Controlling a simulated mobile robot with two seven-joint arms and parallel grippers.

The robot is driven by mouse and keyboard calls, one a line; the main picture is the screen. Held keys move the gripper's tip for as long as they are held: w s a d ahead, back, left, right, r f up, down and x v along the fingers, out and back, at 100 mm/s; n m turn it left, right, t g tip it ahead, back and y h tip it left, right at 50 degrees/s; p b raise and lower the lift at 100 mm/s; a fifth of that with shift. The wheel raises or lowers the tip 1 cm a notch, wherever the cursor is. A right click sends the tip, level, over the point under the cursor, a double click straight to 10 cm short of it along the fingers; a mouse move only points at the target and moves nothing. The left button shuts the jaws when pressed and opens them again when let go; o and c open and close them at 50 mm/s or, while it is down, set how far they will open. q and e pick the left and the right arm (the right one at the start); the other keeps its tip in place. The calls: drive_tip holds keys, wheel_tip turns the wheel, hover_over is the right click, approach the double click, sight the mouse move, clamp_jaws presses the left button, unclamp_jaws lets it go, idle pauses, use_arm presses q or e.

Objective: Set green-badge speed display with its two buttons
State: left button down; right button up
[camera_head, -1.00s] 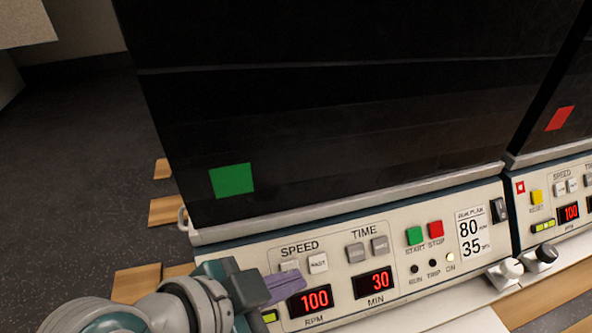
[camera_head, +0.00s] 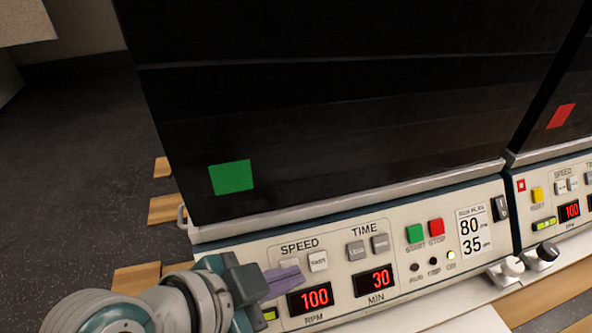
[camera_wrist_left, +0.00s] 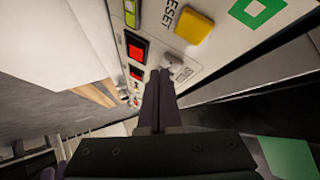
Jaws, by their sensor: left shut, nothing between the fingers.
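The green-badge unit has a green square (camera_head: 231,177) on its dark front and a cream control panel (camera_head: 336,254) below. Its speed display (camera_head: 316,299) reads 100 in red above RPM. The two grey speed buttons, left (camera_head: 289,263) and right (camera_head: 318,261), sit above it under SPEED. My left gripper (camera_head: 296,273) is shut and empty, its purple fingertips just below the left speed button. In the left wrist view the fingertips (camera_wrist_left: 159,74) are beside the grey buttons (camera_wrist_left: 178,70); whether they touch one, I cannot tell. My right gripper is out of view.
The time display (camera_head: 374,282) reads 30. A run plan card (camera_head: 473,233) shows 80 and 35. Green start (camera_head: 414,233) and red stop (camera_head: 436,228) buttons are to the right. A red-badge unit (camera_head: 559,116) adjoins at right. Knobs (camera_head: 512,266) stick out below the panel.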

use_arm(q)
drive_tip(key=shift+w+a+f, duration=0.1)
drive_tip(key=shift+w+f, duration=0.2)
idle(0.4)
drive_tip(key=shift+r, duration=0.1)
drive_tip(key=shift+s+r+p, duration=0.45)
drive_tip(key=shift+r+p, duration=0.05)
drive_tip(key=shift+p, duration=0.3)
drive_tip(key=shift+s, duration=0.1)
